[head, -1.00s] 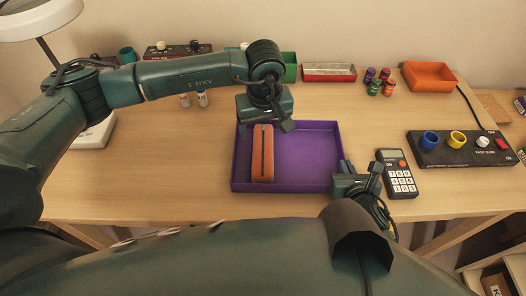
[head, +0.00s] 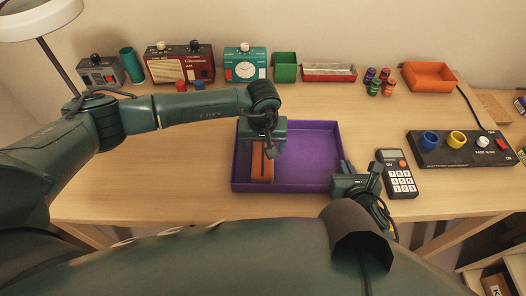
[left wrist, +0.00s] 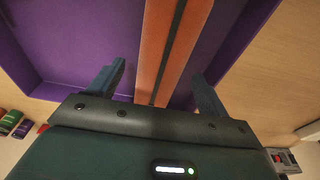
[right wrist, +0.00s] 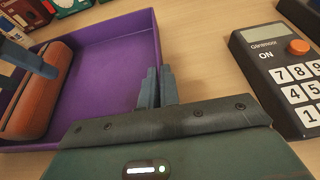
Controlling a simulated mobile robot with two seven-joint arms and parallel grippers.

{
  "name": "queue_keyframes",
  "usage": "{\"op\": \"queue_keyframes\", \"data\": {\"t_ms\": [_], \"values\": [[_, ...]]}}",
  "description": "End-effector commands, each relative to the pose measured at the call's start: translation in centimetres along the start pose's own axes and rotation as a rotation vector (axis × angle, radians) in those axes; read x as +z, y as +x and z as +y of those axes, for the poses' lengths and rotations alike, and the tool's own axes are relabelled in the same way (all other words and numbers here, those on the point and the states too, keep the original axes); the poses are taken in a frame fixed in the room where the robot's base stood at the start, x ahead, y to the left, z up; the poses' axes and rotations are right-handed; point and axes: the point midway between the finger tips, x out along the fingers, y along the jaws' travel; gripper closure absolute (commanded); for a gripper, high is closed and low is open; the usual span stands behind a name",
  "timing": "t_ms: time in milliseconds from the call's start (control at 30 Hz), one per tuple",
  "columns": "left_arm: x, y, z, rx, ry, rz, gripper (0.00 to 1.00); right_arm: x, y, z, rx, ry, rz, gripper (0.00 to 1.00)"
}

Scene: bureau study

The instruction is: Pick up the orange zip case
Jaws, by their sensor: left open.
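The orange zip case (head: 262,170) lies in the left part of the purple tray (head: 310,183), long side running front to back, with a dark zip along its top. My left gripper (head: 268,150) is above the case and hides its far part. In the left wrist view the open fingers (left wrist: 158,88) stand on either side of the case (left wrist: 172,45), with gaps on both sides. The right wrist view shows the case (right wrist: 38,92) at the tray's left wall, with a left finger over it. My right gripper (right wrist: 155,88) is beside the tray's right wall, fingers close together; it shows in the head view (head: 358,172).
A calculator (head: 396,174) lies just right of my right gripper. A black control panel (head: 460,149) is further right. Radios, a teal clock (head: 246,65), green and red boxes, small spools and an orange tray (head: 430,76) line the back. The tray's right half is empty.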

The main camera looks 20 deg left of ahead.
Motion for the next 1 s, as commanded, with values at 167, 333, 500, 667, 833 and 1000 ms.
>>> {"op": "queue_keyframes", "data": {"t_ms": [167,333,500,667,833,1000], "values": [[-0.1,2.2,0.0,-0.001,-0.001,-0.001,0.22,0.0,0.0,0.0,0.0,0.0,0.001,1.0],[-0.1,2.5,0.0,0.001,0.0,0.001,0.22,0.0,0.0,0.0,0.0,0.0,0.001,1.0],[-0.1,2.5,0.0,0.001,0.0,0.0,0.27,0.0,0.0,0.0,0.0,0.0,0.0,1.0],[-0.1,2.5,0.0,0.0,-0.001,0.001,0.4,0.0,0.0,0.0,0.0,0.0,0.0,1.0],[-0.1,2.5,0.0,0.0,-0.001,0.0,0.54,0.0,0.0,0.0,0.0,0.0,0.0,1.0],[-0.1,2.5,0.0,0.0,-0.001,0.001,0.68,0.0,0.0,0.0,0.0,0.0,0.0,1.0]]}}
